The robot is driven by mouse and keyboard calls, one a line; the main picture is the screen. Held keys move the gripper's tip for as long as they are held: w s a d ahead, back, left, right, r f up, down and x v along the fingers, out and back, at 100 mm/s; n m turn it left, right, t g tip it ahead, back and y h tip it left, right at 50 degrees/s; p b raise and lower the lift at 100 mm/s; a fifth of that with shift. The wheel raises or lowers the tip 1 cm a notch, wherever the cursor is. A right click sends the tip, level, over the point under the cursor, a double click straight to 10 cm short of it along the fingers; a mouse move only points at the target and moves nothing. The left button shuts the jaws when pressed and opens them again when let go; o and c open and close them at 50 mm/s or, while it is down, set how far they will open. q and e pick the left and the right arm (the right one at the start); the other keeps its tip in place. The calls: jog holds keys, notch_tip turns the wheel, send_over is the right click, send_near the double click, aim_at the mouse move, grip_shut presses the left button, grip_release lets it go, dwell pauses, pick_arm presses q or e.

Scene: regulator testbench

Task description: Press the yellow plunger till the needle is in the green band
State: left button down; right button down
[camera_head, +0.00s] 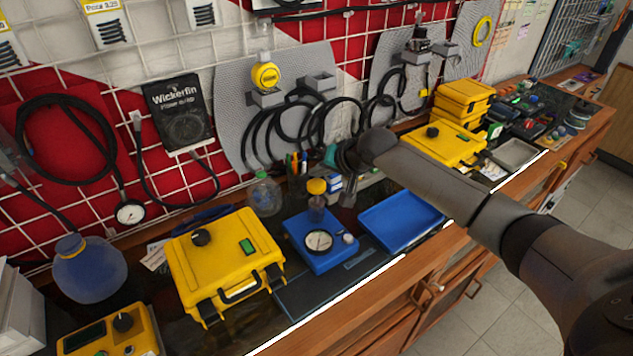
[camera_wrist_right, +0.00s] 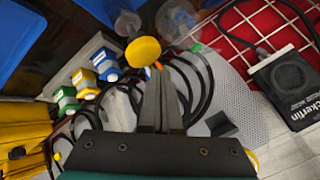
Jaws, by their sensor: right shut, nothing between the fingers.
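The yellow plunger (camera_head: 317,187) is a round yellow cap on top of a clear cylinder, which stands on a blue base (camera_head: 340,258). A round white-faced gauge (camera_head: 319,241) sits on that base. Its needle and green band are too small to read. My right gripper (camera_head: 348,202) points down just right of the plunger, its fingers shut and empty. In the right wrist view the yellow plunger (camera_wrist_right: 142,51) shows just beyond and left of the closed fingertips (camera_wrist_right: 162,72). I cannot tell whether they touch, but they appear apart. My left gripper is not in view.
A yellow case (camera_head: 225,262) stands left of the blue base. An empty blue tray (camera_head: 402,218) lies to its right, under my right arm. Small coloured bottles, pens and a clear jar (camera_head: 264,196) stand behind. Black hoses hang on the grid wall.

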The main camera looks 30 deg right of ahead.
aim_at(319, 186)
jog(key=shift+f, duration=0.15)
jog(key=shift+f, duration=0.3)
jog(key=shift+s+f+b, duration=0.15)
jog(key=shift+f+b, duration=0.15)
jog(key=shift+f, duration=1.45)
dwell(1.4)
jog(key=shift+r+p, duration=2.15)
jog(key=shift+p, duration=0.3)
notch_tip(319, 186, up, 5)
jog(key=p, duration=0.5)
jog(key=shift+r+p, duration=0.1)
jog(key=shift+p, duration=0.25)
dwell(0.9)
